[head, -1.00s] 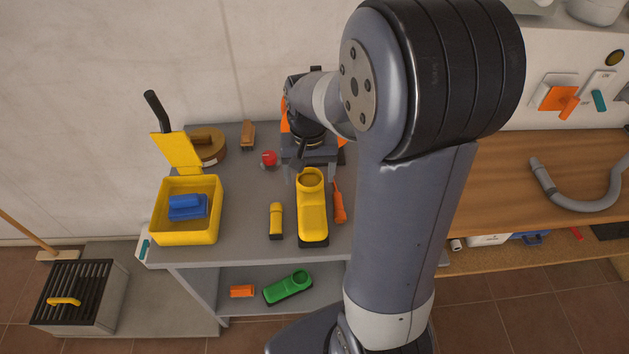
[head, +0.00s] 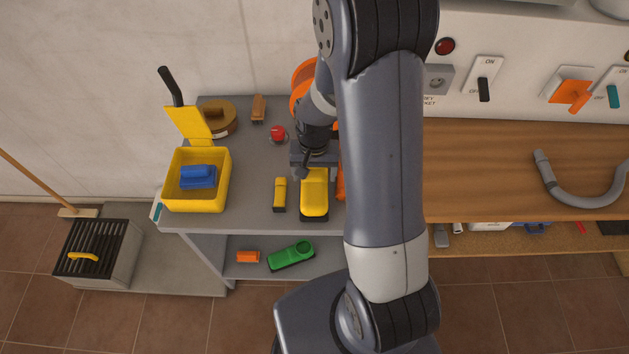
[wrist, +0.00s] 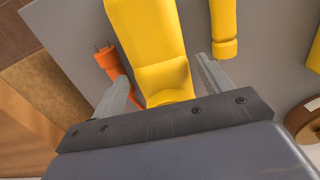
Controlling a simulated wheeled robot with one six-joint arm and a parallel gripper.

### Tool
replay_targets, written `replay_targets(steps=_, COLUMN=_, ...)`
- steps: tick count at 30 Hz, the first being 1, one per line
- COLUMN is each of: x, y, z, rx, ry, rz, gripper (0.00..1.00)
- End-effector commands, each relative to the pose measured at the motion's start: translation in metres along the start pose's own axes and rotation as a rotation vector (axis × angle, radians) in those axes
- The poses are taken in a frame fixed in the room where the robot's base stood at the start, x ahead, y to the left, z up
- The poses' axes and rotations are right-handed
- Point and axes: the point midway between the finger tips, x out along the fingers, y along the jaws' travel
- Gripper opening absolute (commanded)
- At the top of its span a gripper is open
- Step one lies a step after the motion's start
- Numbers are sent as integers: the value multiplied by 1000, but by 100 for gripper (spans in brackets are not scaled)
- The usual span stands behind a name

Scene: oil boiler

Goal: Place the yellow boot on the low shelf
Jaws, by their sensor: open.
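The yellow boot (head: 314,196) stands on the grey table top (head: 250,212), its toe towards the front edge. In the wrist view the boot (wrist: 155,45) lies between the two fingers of my gripper (wrist: 163,72). My gripper (head: 315,166) is open and low over the boot's shaft end, which it partly hides in the head view. Gaps show beside the boot, so the fingers do not clasp it. The low shelf (head: 328,260) is under the table top and carries a green boot (head: 291,256) and an orange block (head: 248,257).
A yellow flashlight-like object (head: 280,195) is left of the boot; an orange plugged tool (wrist: 107,58) is close on its other side. A yellow bin (head: 196,207) holds a blue item. A red knob (head: 278,133) is behind. The shelf's right part is hidden by my arm.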

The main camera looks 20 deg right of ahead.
Motion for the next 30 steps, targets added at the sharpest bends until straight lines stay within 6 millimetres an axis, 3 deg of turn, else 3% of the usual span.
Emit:
replay_targets(steps=9, x=31, y=1, z=-1, rx=0, ry=-1, rz=1, gripper=75)
replay_targets(steps=18, x=33, y=0, z=-1, rx=0, ry=1, rz=0, gripper=74)
replay_targets(steps=30, x=33, y=0, z=-1, rx=0, ry=1, rz=0, gripper=41)
